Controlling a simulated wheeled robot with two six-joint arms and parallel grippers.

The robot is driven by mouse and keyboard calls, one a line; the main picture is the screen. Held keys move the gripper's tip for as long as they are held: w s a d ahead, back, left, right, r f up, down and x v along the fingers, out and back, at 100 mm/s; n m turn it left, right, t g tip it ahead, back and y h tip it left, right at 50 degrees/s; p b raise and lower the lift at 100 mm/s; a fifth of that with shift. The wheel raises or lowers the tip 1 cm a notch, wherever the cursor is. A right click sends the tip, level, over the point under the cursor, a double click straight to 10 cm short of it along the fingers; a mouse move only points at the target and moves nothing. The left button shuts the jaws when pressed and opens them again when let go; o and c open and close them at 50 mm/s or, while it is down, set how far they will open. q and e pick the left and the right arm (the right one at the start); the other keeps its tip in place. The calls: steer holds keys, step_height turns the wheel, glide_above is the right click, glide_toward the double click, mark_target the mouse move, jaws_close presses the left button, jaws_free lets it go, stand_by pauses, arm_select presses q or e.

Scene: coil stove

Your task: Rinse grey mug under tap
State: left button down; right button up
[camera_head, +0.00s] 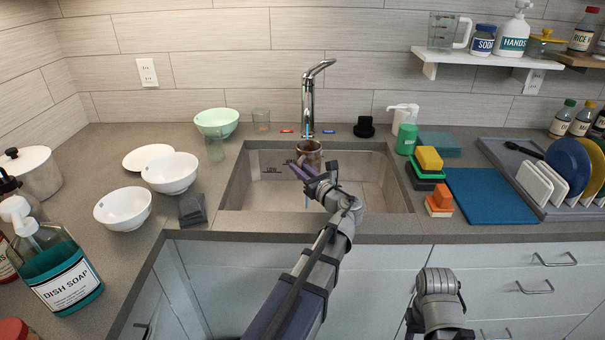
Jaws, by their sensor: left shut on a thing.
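The mug (311,153) looks brownish-grey and is held over the sink (232,190), under the tap (309,98). My left gripper (306,171) is shut on the mug from its near side and partly covers it. A thin blue stream of water (307,131) runs from the tap down to the mug, and a blue streak also shows below the gripper. The inside of the mug is too small to read. A part of my right arm shows at the bottom right, but its fingers do not show.
White bowls (171,173), a green bowl (216,122) and glasses stand left of the sink. Sponges (429,159), a blue mat (488,195) and a dish rack (520,163) with plates are to the right. A dish soap bottle (66,278) stands at the near left.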

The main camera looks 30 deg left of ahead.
arm_select(q)
steer(key=shift+w+a+f+b, duration=0.2)
steer(key=shift+w+a, duration=0.55)
steer(key=shift+a, duration=0.05)
steer(key=shift+w+a+f+b, duration=0.15)
steer(key=shift+w+a+f, duration=0.05)
steer(key=shift+w+a, duration=0.55)
steer(key=shift+w+d, duration=0.15)
steer(key=shift+w+d, duration=0.3)
steer(key=shift+s+a, duration=0.15)
steer(key=shift+s+a, duration=0.3)
steer(key=shift+w+d, duration=0.1)
stand_by(0.4)
